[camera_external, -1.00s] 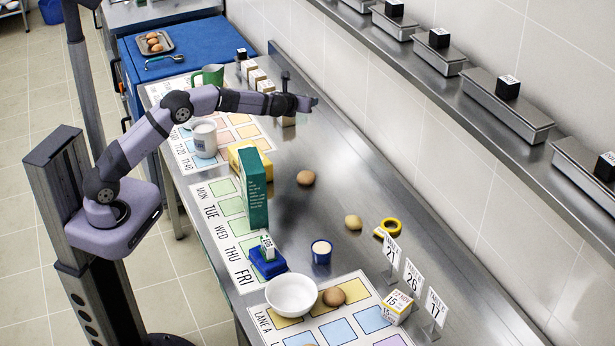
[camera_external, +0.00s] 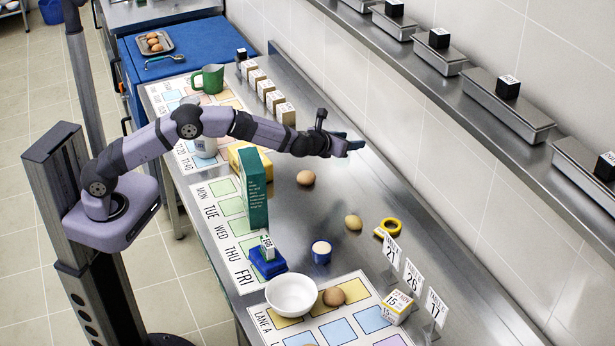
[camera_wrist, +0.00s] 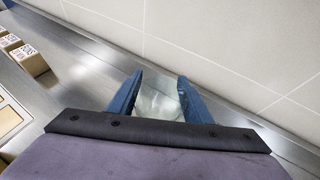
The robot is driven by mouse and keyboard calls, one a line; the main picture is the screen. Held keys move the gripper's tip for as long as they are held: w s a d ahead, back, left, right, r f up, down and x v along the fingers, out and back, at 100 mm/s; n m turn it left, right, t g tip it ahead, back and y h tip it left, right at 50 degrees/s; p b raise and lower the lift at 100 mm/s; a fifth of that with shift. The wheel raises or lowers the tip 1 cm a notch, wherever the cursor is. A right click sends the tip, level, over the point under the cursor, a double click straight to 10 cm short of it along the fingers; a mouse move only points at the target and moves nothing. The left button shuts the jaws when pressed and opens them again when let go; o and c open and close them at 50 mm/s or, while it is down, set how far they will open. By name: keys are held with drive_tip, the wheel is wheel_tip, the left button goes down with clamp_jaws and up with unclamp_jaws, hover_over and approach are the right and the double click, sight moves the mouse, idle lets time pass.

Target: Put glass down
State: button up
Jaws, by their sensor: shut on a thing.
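My gripper (camera_external: 352,146) is stretched out over the back part of the steel counter, close to the tiled wall. In the wrist view, my gripper (camera_wrist: 158,92) has its two blue fingers on either side of a clear glass (camera_wrist: 157,101), shut on it. The glass is see-through, and its lower part is hidden behind my wrist. In the external view I cannot make out the glass clearly. I cannot tell whether its base touches the counter.
The counter (camera_external: 330,218) is bare around my gripper. A brown egg (camera_external: 306,178) lies in front of it, and a paler one (camera_external: 353,222) lies nearer the camera. Small labelled boxes (camera_external: 286,113) stand to the left. A shelf (camera_external: 440,85) with steel containers runs along the wall.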

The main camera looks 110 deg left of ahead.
drive_tip(key=shift+w+d+r, duration=0.9)
drive_tip(key=shift+w+d, duration=0.4)
drive_tip(key=shift+w, duration=0.65)
drive_tip(key=shift+f+p, duration=1.05)
drive_tip(key=shift+f, duration=3.65)
drive_tip(key=shift+f, duration=0.2)
drive_tip(key=o, duration=1.2)
drive_tip(key=shift+c, duration=0.2)
